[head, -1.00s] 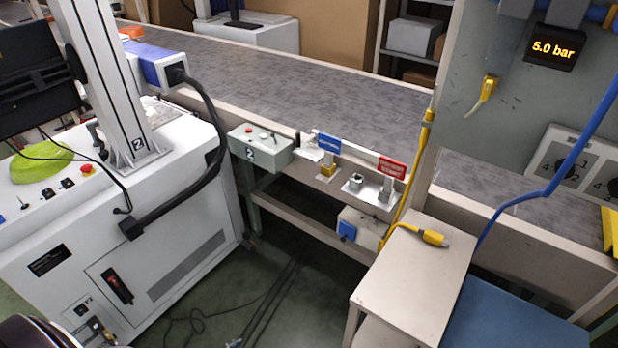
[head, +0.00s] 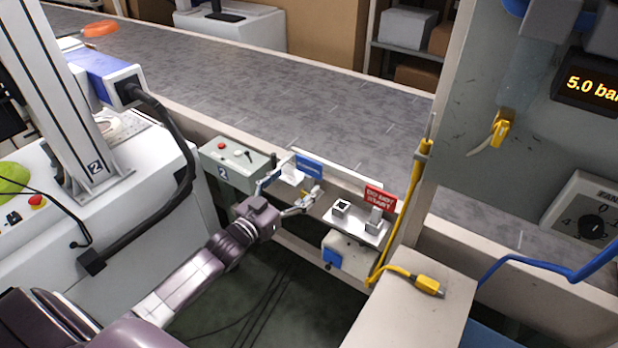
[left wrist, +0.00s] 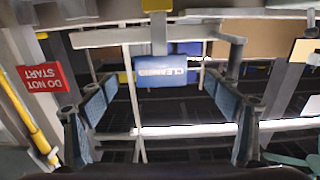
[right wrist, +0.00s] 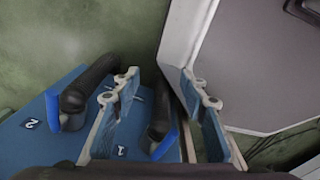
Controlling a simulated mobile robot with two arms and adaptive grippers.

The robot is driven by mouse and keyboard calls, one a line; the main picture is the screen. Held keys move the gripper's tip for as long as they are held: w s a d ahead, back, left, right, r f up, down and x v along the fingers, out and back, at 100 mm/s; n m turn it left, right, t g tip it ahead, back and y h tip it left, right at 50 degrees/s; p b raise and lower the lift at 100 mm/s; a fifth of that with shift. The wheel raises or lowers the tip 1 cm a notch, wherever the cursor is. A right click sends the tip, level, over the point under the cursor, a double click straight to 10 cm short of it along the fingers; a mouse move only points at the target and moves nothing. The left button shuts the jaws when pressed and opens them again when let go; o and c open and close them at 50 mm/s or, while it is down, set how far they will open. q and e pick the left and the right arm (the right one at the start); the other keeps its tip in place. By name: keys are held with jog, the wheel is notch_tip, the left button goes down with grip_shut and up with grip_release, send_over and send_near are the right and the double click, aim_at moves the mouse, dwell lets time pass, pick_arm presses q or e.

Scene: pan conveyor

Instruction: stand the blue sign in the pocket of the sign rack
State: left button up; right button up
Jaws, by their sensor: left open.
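The blue sign (head: 309,166) stands upright in a small yellow holder (head: 306,191) on the ledge beside the conveyor. My left gripper (head: 290,190) is open just in front of it. In the left wrist view the blue sign (left wrist: 162,76) appears upside down between the spread fingers, apart from both. The sign rack (head: 370,236) is a metal plate to the right. Its left block (head: 342,207) has a dark, empty pocket; a red sign (head: 380,198) stands in the right block. My right gripper (right wrist: 160,88) is open and empty, outside the head view.
A grey-green button box (head: 236,165) sits left of the blue sign. A yellow cable with a plug (head: 428,285) lies on the pale cabinet top (head: 420,310) at right. A white machine stands at left.

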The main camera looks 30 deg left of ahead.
aim_at(308, 170)
pick_arm(q)
jog(key=w, duration=0.3)
jog(key=shift+w+d+f, duration=0.1)
jog(key=shift+w+d, duration=0.1)
jog(key=shift+w, duration=0.15)
jog(key=shift+w+d+f, duration=0.1)
jog(key=shift+w, duration=0.35)
pick_arm(e)
jog(key=shift+w+a+r, duration=0.1)
jog(key=shift+w+r, duration=0.25)
jog(key=shift+w, duration=0.4)
pick_arm(q)
jog(key=shift+c, duration=0.3)
jog(key=c, duration=1.2)
jog(key=shift+c, duration=0.2)
pick_arm(e)
jog(key=shift+s, duration=0.1)
pick_arm(q)
notch_tip(308, 170, up, 19)
jog(key=s+d+f+p, duration=0.1)
jog(key=d+f+p, duration=0.1)
jog(key=d+f, duration=0.6)
jog(key=d, duration=0.3)
jog(key=shift+s+f, duration=0.25)
jog(key=shift+s, duration=0.05)
pick_arm(e)
jog(key=shift+r, duration=0.95)
